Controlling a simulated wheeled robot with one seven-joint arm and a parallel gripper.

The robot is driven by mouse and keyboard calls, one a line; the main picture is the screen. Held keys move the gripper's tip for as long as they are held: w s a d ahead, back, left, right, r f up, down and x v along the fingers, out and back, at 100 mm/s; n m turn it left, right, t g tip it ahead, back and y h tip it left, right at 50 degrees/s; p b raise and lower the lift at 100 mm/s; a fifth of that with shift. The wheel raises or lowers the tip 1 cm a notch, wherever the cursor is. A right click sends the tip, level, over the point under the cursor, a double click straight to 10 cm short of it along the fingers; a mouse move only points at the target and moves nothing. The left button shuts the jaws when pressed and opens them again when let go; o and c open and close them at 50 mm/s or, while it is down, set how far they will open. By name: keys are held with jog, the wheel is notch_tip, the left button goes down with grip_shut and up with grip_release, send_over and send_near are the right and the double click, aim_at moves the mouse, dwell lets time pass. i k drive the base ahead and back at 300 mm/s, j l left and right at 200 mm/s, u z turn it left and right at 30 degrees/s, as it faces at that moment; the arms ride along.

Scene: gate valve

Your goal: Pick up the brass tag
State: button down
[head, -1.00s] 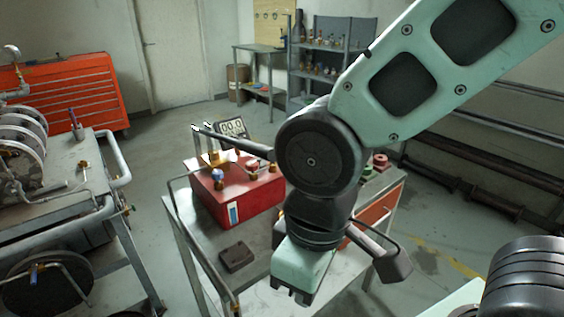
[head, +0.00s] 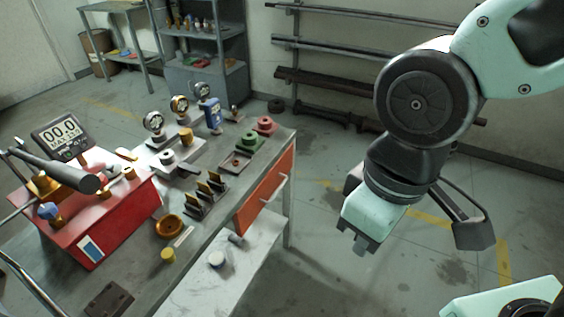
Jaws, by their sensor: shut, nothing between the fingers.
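Several flat brass-yellow pieces (head: 204,191) stand upright in dark slotted holders on the grey workbench (head: 240,190). They look like tags, but I cannot tell for sure which piece is the brass tag. A round brass-coloured dish (head: 171,227) sits just in front of them, with a pale label strip beside it. My gripper (head: 364,246) points down over the floor, to the right of the bench and apart from everything. Its fingers are shut and it holds nothing.
A red box (head: 100,215) with a display and fittings fills the bench's left side. Gauges (head: 155,124) and a blue device (head: 210,115) stand at the back. Green (head: 250,143) and red (head: 265,126) pieces line the right edge. An orange drawer (head: 265,185) is below.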

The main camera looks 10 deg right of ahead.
aim_at(203, 188)
jog(key=i+l+z, duration=0.25)
jog(key=i+z, duration=0.2)
jog(key=i+l+z, duration=0.1)
jog(key=i+z, duration=0.35)
jog(key=i, duration=2.15)
jog(key=i+u, duration=0.3)
jog(key=i+l+u, duration=0.25)
jog(key=i, duration=0.2)
jog(key=i+l+u, duration=0.15)
jog(key=i+u, duration=0.15)
jog(key=u, duration=3.9)
jog(key=l, duration=0.05)
